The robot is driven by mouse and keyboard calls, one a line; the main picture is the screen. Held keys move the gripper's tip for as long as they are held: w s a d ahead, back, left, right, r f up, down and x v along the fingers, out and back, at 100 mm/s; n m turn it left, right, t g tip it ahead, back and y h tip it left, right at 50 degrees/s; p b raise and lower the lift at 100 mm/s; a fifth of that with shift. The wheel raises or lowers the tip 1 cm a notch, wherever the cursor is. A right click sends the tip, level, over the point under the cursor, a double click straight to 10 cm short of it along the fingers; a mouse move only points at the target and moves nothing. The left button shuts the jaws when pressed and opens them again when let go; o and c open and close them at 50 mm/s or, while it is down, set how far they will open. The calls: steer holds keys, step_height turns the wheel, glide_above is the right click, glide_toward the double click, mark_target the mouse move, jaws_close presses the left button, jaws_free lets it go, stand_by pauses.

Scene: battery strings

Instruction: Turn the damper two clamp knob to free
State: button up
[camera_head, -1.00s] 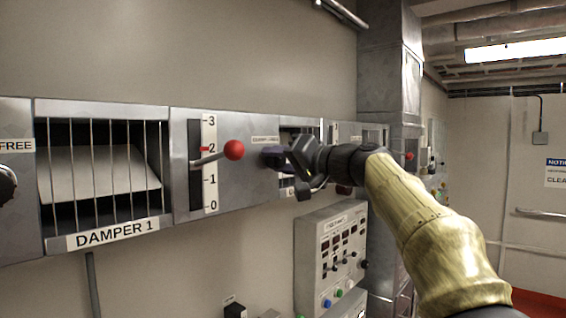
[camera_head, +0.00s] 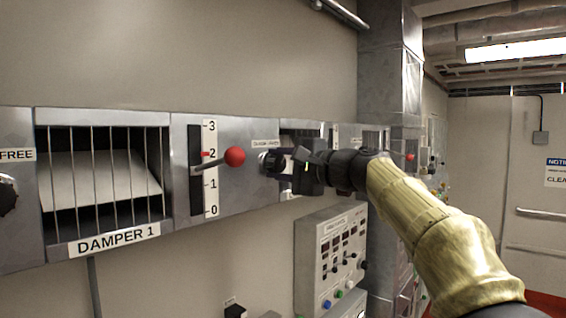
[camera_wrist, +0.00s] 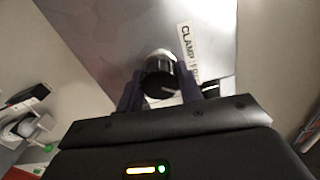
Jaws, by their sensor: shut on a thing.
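The damper two clamp knob (camera_wrist: 158,68) is a round dark knob with a bright metal rim and a white line on its face. It sits between my gripper's two dark fingers (camera_wrist: 160,88) in the wrist view, and they are shut on it. In the head view my gripper (camera_head: 274,161) meets the panel just right of the damper 1 lever (camera_head: 235,156), and the knob is mostly hidden. A label (camera_wrist: 188,52) beside the knob reads "CLAMP" and the start of a second word; my gripper covers the rest.
The barred damper 1 window (camera_head: 115,242) is further left. A control box (camera_head: 330,250) with buttons is below my gripper. A metal duct (camera_head: 390,60) rises behind my arm.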

steer(key=shift+r+m, duration=0.2)
steer(key=shift+m, duration=0.4)
steer(key=o, duration=1)
steer(key=shift+f, duration=0.1)
steer(key=shift+c, duration=0.2)
steer(key=shift+f, duration=0.1)
steer(key=shift+s+d+f+b, duration=0.1)
steer(key=shift+s+d+b, duration=0.1)
steer(key=shift+d+b, duration=0.15)
steer(key=b+v, duration=0.7)
steer(key=v, duration=0.9)
steer(key=shift+s+d, duration=0.2)
steer(key=shift+s, duration=0.05)
